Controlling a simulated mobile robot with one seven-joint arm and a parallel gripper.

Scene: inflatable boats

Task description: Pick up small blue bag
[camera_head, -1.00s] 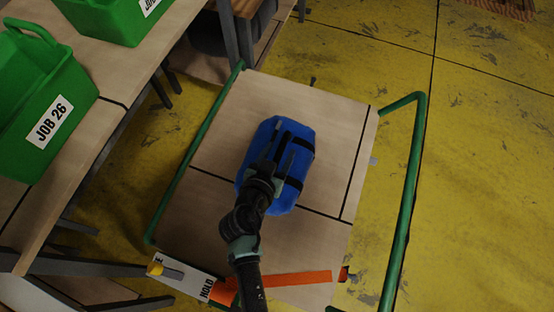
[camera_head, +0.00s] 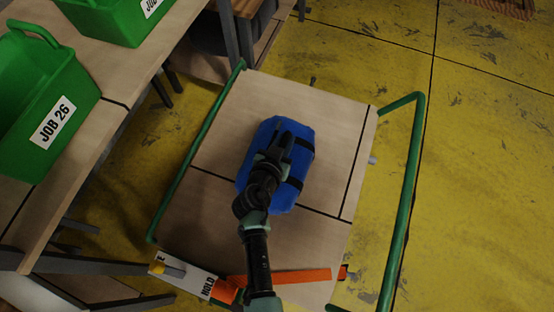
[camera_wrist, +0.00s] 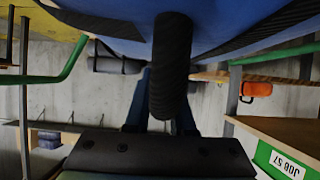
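The small blue bag (camera_head: 298,176) lies on the wooden top of a cart (camera_head: 232,120). It has black straps and a black handle. My gripper (camera_head: 281,143) is over the bag's middle, at the handle. In the wrist view, the bag's blue underside-facing surface (camera_wrist: 240,18) fills the top edge, and the thick black handle (camera_wrist: 171,65) sits between my two fingers. The fingers come close against both sides of the handle and look shut on it. The fingertips are partly hidden behind the handle. The bag still rests on the cart top.
Green rails (camera_head: 408,190) run along the cart's sides. An orange strip (camera_head: 290,277) and a HOLD sign (camera_head: 190,279) are at the cart's near edge. Green JOB totes (camera_head: 35,95) stand on a bench at left. Yellow floor (camera_head: 480,180) at right is clear.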

